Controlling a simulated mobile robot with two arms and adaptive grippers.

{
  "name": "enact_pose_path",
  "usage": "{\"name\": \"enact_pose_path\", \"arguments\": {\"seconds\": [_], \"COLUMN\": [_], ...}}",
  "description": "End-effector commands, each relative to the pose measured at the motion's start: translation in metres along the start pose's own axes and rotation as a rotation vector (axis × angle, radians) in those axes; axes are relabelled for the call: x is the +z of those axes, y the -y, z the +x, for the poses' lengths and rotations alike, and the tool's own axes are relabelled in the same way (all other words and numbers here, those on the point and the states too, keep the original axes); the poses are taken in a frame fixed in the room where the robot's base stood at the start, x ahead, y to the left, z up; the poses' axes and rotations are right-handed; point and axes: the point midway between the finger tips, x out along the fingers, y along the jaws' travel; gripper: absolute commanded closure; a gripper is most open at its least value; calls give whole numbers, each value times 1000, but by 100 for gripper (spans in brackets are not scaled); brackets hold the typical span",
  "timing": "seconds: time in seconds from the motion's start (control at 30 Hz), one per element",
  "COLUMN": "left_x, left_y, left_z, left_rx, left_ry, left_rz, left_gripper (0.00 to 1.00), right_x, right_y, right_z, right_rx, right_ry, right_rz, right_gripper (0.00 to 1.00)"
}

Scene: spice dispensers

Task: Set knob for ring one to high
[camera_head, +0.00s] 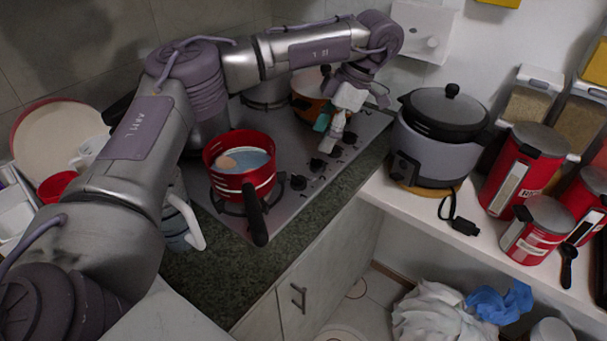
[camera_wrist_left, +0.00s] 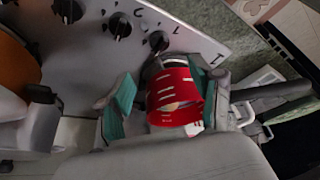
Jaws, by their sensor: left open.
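Several black knobs line the hob's front edge; the nearest one (camera_head: 298,182) stands beside the red pot. In the left wrist view three knobs show along the top, one (camera_wrist_left: 158,40) close to the fingers, with a mark like a 1 printed to its right. I cannot read for certain which knob belongs to ring one or its setting. My left gripper (camera_head: 330,132) hangs above the far part of the knob row. It is open, with teal finger pads (camera_wrist_left: 120,105) apart and no knob between them. My right gripper is out of view.
A red pot (camera_head: 238,173) with liquid and a black handle stands on the near burner; it appears between my fingers in the wrist view (camera_wrist_left: 172,88). An orange pot (camera_head: 306,98) stands behind my gripper. A rice cooker (camera_head: 436,150) stands to the right.

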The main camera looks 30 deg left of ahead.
Motion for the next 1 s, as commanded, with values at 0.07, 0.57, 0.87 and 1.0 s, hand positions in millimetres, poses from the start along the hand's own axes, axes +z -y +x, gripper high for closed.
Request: {"name": "enact_pose_path", "arguments": {"seconds": [0.07,0.57,0.87,1.0], "left_x": [0,-1,0,0], "left_y": [0,0,1,1], "left_z": [19,110,123,123], "left_rx": [-6,-3,-2,-2], "left_ry": [-2,0,2,2], "left_rz": [0,-1,0,0], "left_gripper": [35,35,35,35], "right_x": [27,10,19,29], "right_y": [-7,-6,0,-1], "right_z": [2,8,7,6], "right_rx": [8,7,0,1], "right_ry": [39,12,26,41], "right_rz": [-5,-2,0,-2], "right_gripper": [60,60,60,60]}}
